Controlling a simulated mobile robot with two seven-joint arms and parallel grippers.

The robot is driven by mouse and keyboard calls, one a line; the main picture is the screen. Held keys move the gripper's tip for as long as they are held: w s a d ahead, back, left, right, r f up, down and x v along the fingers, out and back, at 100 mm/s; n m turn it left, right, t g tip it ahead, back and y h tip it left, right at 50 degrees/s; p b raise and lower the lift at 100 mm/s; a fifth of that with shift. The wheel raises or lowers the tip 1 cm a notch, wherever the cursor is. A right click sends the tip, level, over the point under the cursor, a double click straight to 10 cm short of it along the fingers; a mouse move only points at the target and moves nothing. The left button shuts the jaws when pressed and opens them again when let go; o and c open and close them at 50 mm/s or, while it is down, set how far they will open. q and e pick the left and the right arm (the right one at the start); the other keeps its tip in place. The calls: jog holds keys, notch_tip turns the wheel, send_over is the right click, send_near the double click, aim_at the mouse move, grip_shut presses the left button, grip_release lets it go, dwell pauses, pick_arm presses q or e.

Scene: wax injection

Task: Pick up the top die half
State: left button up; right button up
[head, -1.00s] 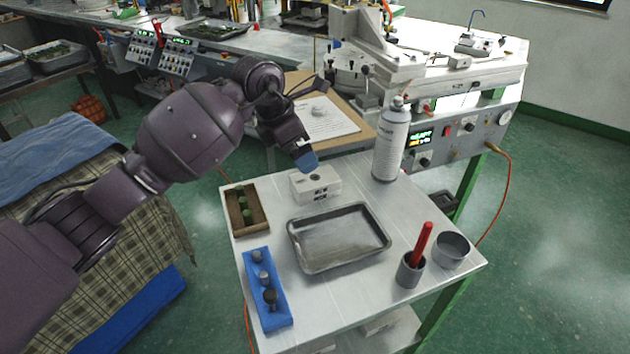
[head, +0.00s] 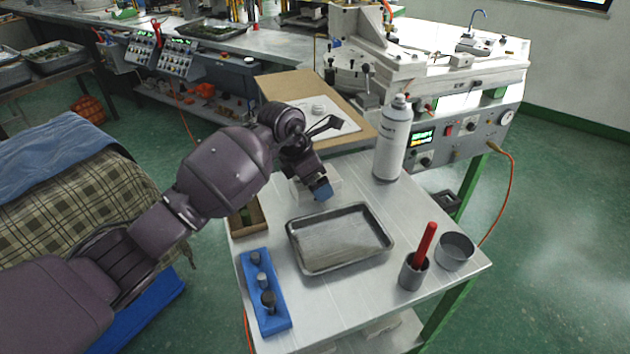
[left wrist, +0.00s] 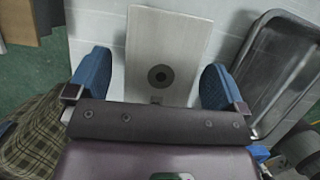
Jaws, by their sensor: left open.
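The die (head: 331,178) is a pale block on the metal cart, partly hidden behind my left gripper in the head view. In the left wrist view the top die half (left wrist: 168,40) shows from above as a light rectangular plate with a dark round hole. My left gripper (head: 321,190) is over the die. Its two blue fingertips, seen in the left wrist view (left wrist: 152,82), are open, one on each side of the plate with nothing between them but the plate below. Whether they touch it I cannot tell. My right gripper is not in view.
A metal tray (head: 301,265) lies in front of the die. A spray can (head: 392,140) stands at right behind it. A wooden box (head: 262,222) and a blue holder (head: 276,318) are at left. A red-handled tool in a cup (head: 412,272) and a bowl (head: 455,251) are at right.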

pick_arm(q)
jog(key=shift+c, duration=0.2)
jog(key=c, duration=1)
jog(key=shift+c, duration=0.7)
jog(key=shift+r, duration=0.15)
